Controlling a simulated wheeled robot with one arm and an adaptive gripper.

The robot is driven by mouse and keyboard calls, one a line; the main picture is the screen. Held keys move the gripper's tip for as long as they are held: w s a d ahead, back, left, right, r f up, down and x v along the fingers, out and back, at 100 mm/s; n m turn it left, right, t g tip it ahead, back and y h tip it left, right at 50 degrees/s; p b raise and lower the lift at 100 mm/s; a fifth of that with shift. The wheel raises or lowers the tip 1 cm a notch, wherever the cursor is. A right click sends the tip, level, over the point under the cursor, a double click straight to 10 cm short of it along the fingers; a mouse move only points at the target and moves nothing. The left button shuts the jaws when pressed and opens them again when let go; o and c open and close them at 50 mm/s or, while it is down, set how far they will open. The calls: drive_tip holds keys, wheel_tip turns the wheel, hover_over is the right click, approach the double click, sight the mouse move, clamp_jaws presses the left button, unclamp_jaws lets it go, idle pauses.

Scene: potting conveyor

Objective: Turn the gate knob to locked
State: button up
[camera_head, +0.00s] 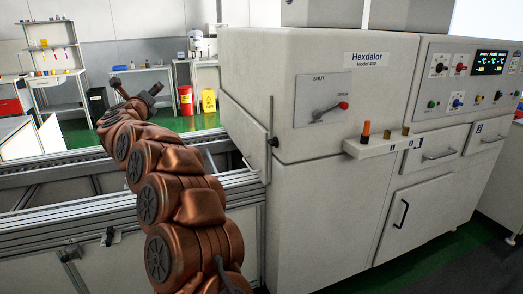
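A small dark knob (273,142) sits on the edge of the upright gate panel (240,130) at the left end of the white Hexdalor machine (370,170). It is too small to tell which way it is turned, and no lock marking is readable. My gripper (136,88) is in the upper left, raised above the conveyor and well left of the knob. Its two dark fingers are spread apart with nothing between them.
Metal conveyor rails (60,185) run along the left into the machine. A small shelf (383,146) with orange and yellow pieces juts from the machine front. A control panel (470,75) is at right. A red bin (185,100) and yellow sign (208,101) stand behind.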

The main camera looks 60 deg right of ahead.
drive_tip(key=s+d+f+m+g+h+b, duration=0.1)
drive_tip(key=s+d+f+m+g+h, duration=0.2)
drive_tip(key=s+d+f+m+g, duration=0.45)
drive_tip(key=m+g+y+b, duration=0.3)
drive_tip(key=m+g, duration=1.1)
drive_tip(key=m, duration=0.1)
approach(269, 143)
drive_tip(key=x, duration=0.2)
drive_tip(key=shift+p+x, duration=0.45)
drive_tip(key=shift+x, duration=3.3)
drive_tip(key=shift+s+a+r, duration=0.1)
drive_tip(key=shift+s+r, duration=0.05)
drive_tip(key=shift+r, duration=0.05)
drive_tip(key=shift+n, duration=0.25)
drive_tip(key=c, duration=1.1)
